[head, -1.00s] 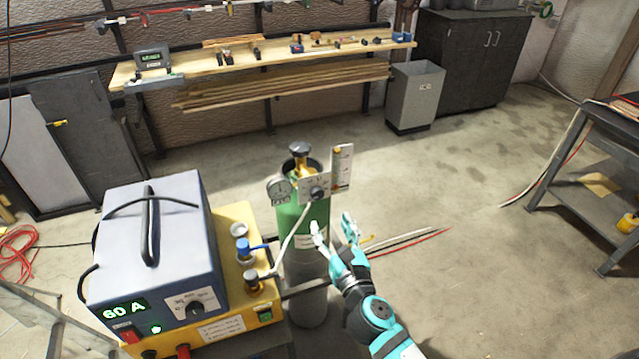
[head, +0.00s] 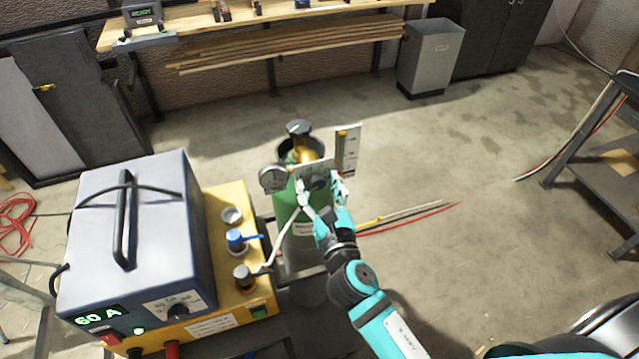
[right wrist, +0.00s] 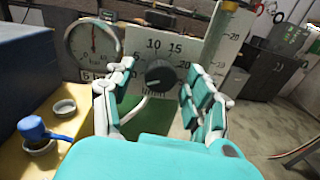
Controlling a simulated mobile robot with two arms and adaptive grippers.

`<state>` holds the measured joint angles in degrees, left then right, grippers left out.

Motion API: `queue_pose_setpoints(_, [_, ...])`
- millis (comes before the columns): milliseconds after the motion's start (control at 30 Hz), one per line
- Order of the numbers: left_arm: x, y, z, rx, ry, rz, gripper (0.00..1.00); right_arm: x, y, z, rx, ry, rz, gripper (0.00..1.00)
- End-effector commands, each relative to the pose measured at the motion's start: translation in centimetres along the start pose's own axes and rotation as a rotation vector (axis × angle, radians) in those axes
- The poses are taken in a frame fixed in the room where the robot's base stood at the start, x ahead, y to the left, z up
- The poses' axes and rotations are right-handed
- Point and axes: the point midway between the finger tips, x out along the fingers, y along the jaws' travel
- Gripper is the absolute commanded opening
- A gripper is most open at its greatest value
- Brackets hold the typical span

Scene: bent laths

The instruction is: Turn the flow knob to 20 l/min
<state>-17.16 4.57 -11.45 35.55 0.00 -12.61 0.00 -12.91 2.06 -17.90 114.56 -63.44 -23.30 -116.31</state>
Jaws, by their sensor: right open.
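The flow knob (right wrist: 159,74) is a dark round knob on a pale scale plate (right wrist: 140,52) with the numbers 10 and 15 above it. Its pointer setting is too small to read. In the head view the knob (head: 317,183) sits at the front of the regulator on a green gas cylinder (head: 287,207). My right gripper (head: 321,184) is open in front of the plate. In the right wrist view its fingers (right wrist: 160,80) stand on either side of the knob, with visible gaps. My left gripper is out of view.
A round gauge (right wrist: 93,44) is left of the knob and an upright flow tube (head: 348,150) right of it. A blue welding unit (head: 135,225) on a yellow box (head: 232,268) stands left. A hose runs down from the regulator. Floor to the right is mostly clear.

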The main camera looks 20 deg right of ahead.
Motion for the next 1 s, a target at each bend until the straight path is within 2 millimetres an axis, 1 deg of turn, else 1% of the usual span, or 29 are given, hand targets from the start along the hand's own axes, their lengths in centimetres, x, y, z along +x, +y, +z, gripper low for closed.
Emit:
queue_pose_setpoints(67, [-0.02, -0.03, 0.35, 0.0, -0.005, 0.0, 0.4, 0.0, 0.0, 0.0, 0.0, 0.0, 0.0, 0.55])
queue_pose_setpoints(200, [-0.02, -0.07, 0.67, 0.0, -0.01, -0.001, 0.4, 0.01, 0.0, 0.0, 0.0, 0.0, 0.0, 0.38])
queue_pose_setpoints(500, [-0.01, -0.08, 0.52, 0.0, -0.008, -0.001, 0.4, 0.03, -0.02, 0.0, 0.0, 0.0, 0.0, 0.0])
queue_pose_setpoints(767, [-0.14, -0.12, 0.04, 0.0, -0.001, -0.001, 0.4, 0.03, -0.02, 0.06, 0.026, 0.002, 0.0, 0.0])
queue_pose_setpoints(1000, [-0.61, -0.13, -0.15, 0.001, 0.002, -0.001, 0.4, 0.03, -0.01, 0.16, 0.147, 0.012, -0.001, 0.0])
